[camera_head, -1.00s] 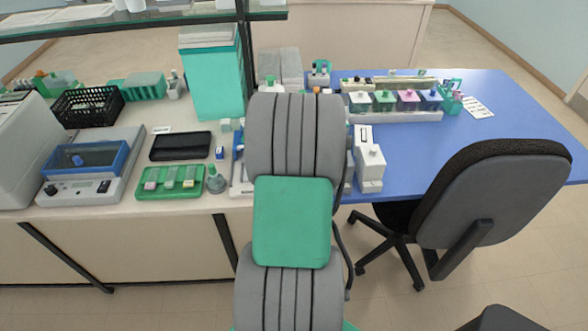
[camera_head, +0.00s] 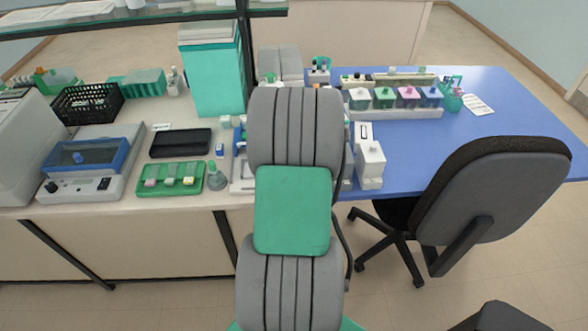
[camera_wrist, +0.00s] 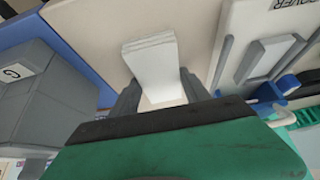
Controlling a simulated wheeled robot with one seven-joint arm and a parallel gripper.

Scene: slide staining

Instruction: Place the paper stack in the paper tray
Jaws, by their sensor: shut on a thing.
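The paper stack (camera_wrist: 153,62) is a small white block of layered sheets in the wrist view. My gripper (camera_wrist: 160,92) is shut on it, with one dark finger on each side. The stack projects beyond the fingers, over a beige surface; I cannot tell whether it touches that surface. In the head view my arm hides the gripper and the stack. I cannot clearly make out the paper tray in either view.
A white panel with dark lettering and a grey handle (camera_wrist: 268,60) is right of the gripper in the wrist view. A grey box (camera_wrist: 35,95) is at left. The head view shows a white device (camera_head: 369,163), staining jars (camera_head: 384,98) and a chair (camera_head: 490,200).

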